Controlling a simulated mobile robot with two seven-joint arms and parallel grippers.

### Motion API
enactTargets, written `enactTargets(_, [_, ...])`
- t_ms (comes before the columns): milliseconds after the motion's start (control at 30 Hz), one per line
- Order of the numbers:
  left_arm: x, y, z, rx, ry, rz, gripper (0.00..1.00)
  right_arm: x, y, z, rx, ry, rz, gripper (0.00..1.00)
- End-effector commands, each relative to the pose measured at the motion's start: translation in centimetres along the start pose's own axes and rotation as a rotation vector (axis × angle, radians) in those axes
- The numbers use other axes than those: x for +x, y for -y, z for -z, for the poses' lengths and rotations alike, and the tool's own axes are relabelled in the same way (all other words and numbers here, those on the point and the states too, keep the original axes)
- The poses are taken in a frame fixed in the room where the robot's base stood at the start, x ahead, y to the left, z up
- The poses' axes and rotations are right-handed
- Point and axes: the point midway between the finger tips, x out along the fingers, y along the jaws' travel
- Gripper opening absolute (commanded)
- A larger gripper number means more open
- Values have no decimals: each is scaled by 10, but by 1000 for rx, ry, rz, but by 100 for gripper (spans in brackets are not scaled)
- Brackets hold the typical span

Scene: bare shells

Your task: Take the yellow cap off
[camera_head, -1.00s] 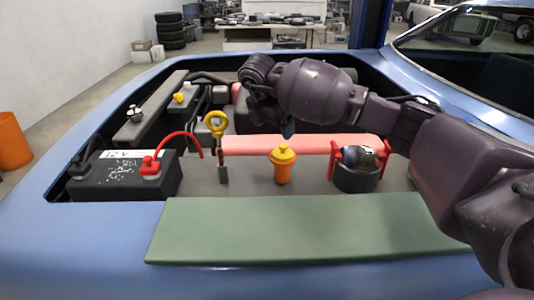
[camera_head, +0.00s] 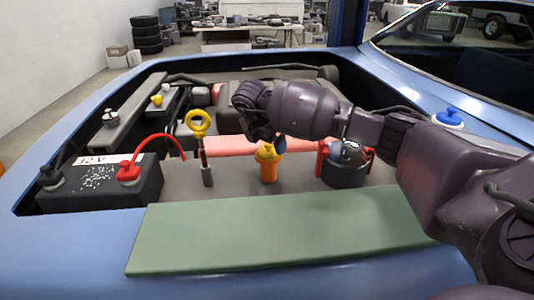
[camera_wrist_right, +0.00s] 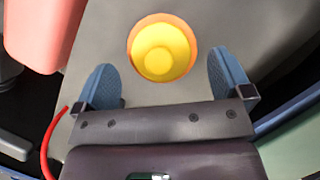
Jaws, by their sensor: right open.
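A yellow cap (camera_head: 266,151) sits on an orange filler neck (camera_head: 269,171) in the middle of the engine bay. In the right wrist view the round yellow cap (camera_wrist_right: 163,50) shows from above with an orange rim around it. My right gripper (camera_wrist_right: 166,85) is open, its two blue fingers apart with nothing between them. The cap lies just beyond the fingertips, roughly centred between them. In the head view the right gripper (camera_head: 279,144) hangs above and partly in front of the cap, its fingers mostly hidden. My left gripper is not in view.
A yellow ring-handled dipstick (camera_head: 199,124) stands left of the neck, a dark container with red clips (camera_head: 345,172) right. A black battery (camera_head: 98,186) with a red cable is far left. A pink bar (camera_head: 225,146) lies behind; a green mat (camera_head: 270,232) covers the front edge.

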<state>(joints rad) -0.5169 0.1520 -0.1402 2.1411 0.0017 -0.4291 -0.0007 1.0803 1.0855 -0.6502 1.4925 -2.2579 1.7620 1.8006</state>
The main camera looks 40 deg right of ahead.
Motion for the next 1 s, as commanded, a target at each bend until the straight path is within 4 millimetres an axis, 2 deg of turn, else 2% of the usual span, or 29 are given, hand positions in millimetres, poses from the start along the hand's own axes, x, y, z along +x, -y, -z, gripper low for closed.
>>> enactTargets(33, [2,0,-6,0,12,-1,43,14,0,2,-1,-2,7,97])
enactTargets(100, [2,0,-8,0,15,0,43,20,0,2,-1,-1,6,97])
enactTargets(367, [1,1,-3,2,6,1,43,21,0,0,0,0,0,97])
enactTargets(733, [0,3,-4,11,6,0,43,21,0,0,0,-1,0,45])
enactTargets(1000, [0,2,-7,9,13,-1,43,19,0,-1,0,-1,0,45])
